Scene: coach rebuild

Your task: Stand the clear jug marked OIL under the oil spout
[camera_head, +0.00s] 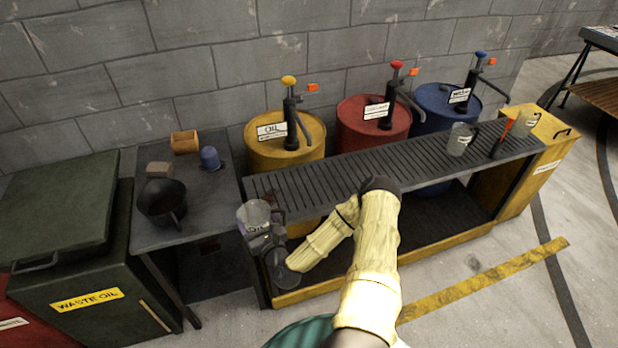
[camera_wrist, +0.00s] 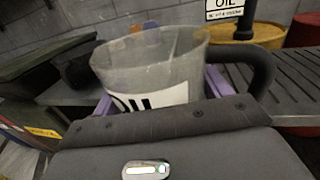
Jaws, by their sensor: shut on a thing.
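The clear jug marked OIL (camera_head: 254,214) is upright in my gripper (camera_head: 262,236), near the left front corner of the slatted bench. In the wrist view the jug (camera_wrist: 150,66) shows its OIL label between the purple fingers, with its dark handle on the right. I cannot tell whether its base touches anything. The yellow oil drum (camera_head: 262,151) stands behind the bench's left part. Its black pump, with a yellow knob and the oil spout (camera_head: 304,128), rises behind and to the right of the jug. An OIL sign (camera_wrist: 224,9) shows in the wrist view.
The slatted bench (camera_head: 335,178) is mostly clear. Another clear jug (camera_head: 460,139) stands at its right. Red (camera_head: 352,120) and blue (camera_head: 433,103) drums stand behind it. A side table (camera_head: 212,210) at left holds a black container (camera_head: 162,199), a blue cup (camera_head: 210,159) and blocks.

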